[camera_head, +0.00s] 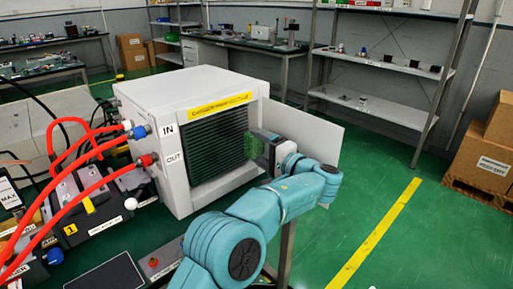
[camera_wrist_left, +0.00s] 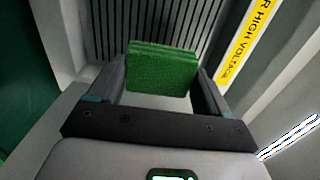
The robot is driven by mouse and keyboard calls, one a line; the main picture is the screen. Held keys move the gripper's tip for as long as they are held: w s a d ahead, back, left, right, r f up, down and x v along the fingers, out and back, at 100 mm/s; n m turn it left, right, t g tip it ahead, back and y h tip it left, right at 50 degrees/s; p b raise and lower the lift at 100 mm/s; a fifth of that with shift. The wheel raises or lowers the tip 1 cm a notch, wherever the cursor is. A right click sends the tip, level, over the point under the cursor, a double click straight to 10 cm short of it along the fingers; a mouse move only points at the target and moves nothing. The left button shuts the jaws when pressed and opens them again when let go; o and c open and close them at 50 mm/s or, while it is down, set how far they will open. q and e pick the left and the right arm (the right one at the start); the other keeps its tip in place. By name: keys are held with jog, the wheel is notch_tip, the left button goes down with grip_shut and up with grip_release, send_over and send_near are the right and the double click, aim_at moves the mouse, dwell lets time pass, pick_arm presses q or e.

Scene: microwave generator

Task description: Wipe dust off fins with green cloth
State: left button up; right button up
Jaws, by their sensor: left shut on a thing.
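My left gripper (camera_head: 264,148) is in front of the right side of the fins. It is shut on the green cloth (camera_head: 254,153), a folded block between its fingers in the left wrist view (camera_wrist_left: 160,70). The cloth faces the fins; I cannot tell whether it touches them. Any dust is too small to make out. My right gripper is not in view.
An open door panel (camera_head: 318,135) stands right of my gripper. Red hoses (camera_head: 85,160) with blue and red fittings run to the cabinet's left side. Equipment boxes (camera_head: 85,205) stand at the left. Green floor with a yellow line (camera_head: 375,235) is clear at the right.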

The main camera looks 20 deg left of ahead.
pick_arm(q)
jog(key=shift+b+v, duration=0.35)
jog(key=shift+v, duration=1.15)
